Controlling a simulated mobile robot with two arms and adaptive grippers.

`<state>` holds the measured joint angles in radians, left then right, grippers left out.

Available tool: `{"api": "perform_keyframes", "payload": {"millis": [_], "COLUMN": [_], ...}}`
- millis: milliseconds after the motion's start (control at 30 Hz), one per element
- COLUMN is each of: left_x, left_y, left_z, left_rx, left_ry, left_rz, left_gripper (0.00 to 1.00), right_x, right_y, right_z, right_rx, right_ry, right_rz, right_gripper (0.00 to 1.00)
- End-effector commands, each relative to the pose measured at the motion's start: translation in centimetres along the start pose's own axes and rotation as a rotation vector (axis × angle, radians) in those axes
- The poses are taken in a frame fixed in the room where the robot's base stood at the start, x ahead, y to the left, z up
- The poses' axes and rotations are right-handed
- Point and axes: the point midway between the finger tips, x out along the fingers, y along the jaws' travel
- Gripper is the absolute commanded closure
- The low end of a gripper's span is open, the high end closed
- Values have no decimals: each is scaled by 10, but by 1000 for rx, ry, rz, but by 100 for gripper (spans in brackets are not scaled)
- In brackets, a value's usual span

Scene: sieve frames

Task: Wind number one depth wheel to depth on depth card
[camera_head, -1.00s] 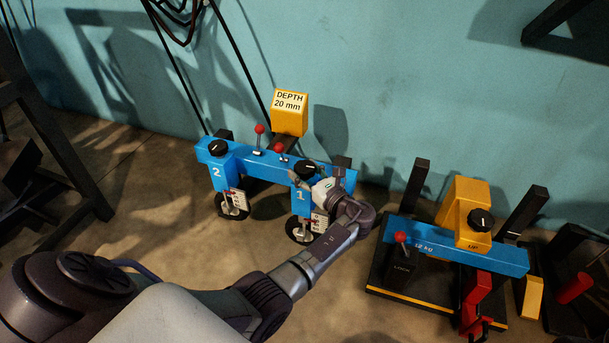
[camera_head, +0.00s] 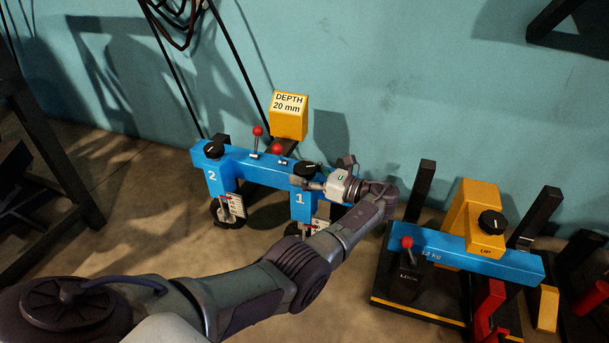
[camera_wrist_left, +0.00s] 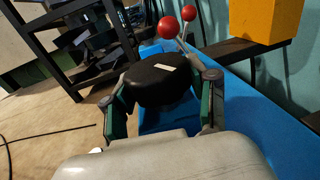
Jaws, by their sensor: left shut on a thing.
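The blue frame (camera_head: 265,172) carries two black depth wheels. The number one depth wheel (camera_head: 305,168) sits on top of the post marked 1. My left gripper (camera_head: 311,180) is at this wheel; in the left wrist view its two fingers lie on either side of the wheel (camera_wrist_left: 158,80), shut on it. A white mark shows on the wheel's top there. The yellow depth card (camera_head: 290,116) reads "DEPTH 20 mm". A scale plate (camera_head: 317,226) below post 1 is partly hidden by my arm, and its reading is too small to tell. My right gripper is not in view.
The number two wheel (camera_head: 214,150) stands at the frame's left end. Two red-knobbed levers (camera_head: 258,131) rise between the wheels, close to the gripper. A second blue beam (camera_head: 470,254) with a yellow block and black knob stands at right. Bare floor lies at left.

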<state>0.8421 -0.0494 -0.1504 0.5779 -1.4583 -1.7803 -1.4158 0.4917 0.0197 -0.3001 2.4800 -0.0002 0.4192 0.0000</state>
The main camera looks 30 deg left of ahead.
Motion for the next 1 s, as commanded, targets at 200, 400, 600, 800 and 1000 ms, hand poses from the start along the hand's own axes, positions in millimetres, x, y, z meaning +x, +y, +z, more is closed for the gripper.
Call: {"api": "perform_keyframes", "payload": {"millis": [200,400,600,800,1000], "left_x": [1,1,1,-7,-43], "left_y": [0,0,0,0,-1], "left_z": [0,0,0,0,1], "left_rx": [-1,-1,-1,-1,2], "left_ry": [1,1,0,1,1], "left_rz": [1,0,0,-1,-4], "left_gripper": [77,16,16,16,16], "right_x": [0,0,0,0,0], "right_y": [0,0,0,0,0], "right_z": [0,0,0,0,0], "right_rx": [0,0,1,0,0], "right_ry": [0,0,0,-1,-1], "right_rz": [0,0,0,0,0], "right_gripper": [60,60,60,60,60]}}
